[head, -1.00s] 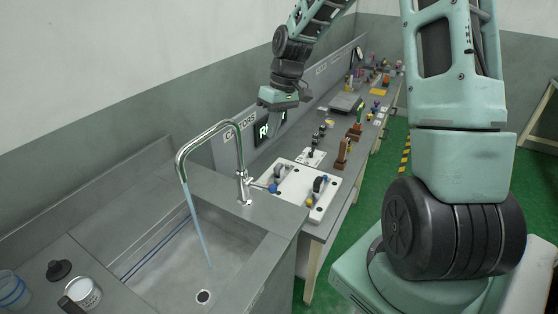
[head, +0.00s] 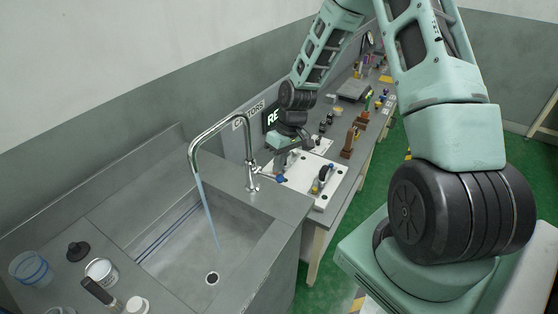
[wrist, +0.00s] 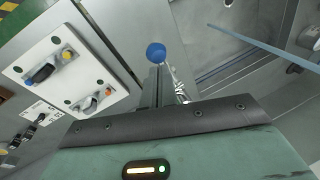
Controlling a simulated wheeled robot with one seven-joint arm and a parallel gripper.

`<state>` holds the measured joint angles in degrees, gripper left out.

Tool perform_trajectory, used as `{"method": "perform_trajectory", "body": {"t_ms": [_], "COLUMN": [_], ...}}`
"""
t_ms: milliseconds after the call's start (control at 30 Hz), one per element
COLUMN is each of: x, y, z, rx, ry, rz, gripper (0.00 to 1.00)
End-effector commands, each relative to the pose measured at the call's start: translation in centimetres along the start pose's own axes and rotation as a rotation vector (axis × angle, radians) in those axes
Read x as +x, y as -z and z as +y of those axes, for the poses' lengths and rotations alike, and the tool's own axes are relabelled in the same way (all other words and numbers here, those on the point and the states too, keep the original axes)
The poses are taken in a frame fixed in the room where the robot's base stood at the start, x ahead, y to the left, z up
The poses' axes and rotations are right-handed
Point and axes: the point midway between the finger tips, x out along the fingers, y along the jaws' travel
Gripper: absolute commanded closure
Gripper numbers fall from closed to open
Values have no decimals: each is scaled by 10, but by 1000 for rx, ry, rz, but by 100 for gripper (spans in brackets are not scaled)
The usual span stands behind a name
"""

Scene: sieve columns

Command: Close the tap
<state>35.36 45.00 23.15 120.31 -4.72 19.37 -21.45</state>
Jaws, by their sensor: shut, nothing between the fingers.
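The chrome tap (head: 221,128) stands at the right rim of the sink. A pale blue stream of water (head: 208,212) runs from its spout. Its short side lever ends in a blue knob (head: 282,180), pointing right in the head view. In the wrist view the blue knob (wrist: 155,53) and chrome lever (wrist: 174,82) show just beyond my fingers. My gripper (head: 279,166) is shut and empty, close to the knob; whether it touches the knob I cannot tell. The wrist view shows the shut fingers (wrist: 158,82) beside the lever, partly hidden by the gripper body.
The grey sink (head: 165,262) has its drain near the front. A white panel with handles (head: 333,178) lies right of the tap on the bench. Jars (head: 103,270) and a blue beaker (head: 32,268) stand at the left. The bench runs on behind.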

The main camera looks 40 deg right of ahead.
Motion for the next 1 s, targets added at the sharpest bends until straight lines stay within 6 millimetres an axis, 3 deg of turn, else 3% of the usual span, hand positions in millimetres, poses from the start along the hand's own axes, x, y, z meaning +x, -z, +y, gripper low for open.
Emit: {"method": "perform_trajectory", "body": {"t_ms": [300, 533, 867, 1000], "x": [1, 16, 12, 1], "y": [-1, -12, -11, -4], "z": [0, 7, 5, 0], "rx": [0, 1, 0, -3], "ry": [0, 0, 0, -1], "rz": [0, 0, 0, 1], "gripper": [100, 100, 100, 100]}}
